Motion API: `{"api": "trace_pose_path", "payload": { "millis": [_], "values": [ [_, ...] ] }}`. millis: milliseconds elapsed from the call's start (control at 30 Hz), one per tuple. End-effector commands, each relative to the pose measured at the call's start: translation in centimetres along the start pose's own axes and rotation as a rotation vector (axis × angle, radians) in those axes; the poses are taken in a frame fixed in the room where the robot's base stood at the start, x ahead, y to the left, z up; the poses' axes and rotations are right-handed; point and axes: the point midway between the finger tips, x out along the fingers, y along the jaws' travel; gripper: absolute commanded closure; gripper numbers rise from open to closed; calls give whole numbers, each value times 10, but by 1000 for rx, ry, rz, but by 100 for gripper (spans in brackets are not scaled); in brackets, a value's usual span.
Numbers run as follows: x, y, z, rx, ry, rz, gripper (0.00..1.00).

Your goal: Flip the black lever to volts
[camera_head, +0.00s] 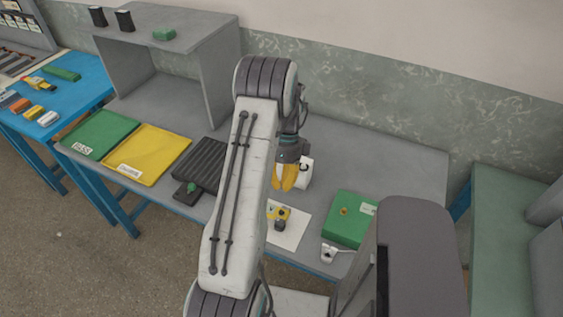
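I cannot make out a black lever or a volts marking for certain at this size. A small yellow device (279,212) with a dark part lies on a white sheet (290,236) on the grey bench. A green box (346,219) with a small yellow knob and a pale label stands to its right. My gripper (284,188) has yellow fingers pointing down, above the bench and behind the yellow device in the picture. The fingers appear close together, but their gap is unclear. A small white block (305,172) shows just behind them, partly hidden.
A black ribbed tray (203,160), a yellow tray (155,154) and a green tray (98,131) lie to the left. A grey shelf (213,63) stands behind them. A white item (329,252) sits at the front edge. The bench's back right is clear.

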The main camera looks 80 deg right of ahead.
Motion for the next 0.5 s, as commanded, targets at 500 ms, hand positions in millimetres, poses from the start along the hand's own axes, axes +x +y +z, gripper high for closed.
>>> {"api": "trace_pose_path", "payload": {
  "millis": [500],
  "values": [
    [-55, 21, 4, 0, 4, -5, 100]
  ]
}}
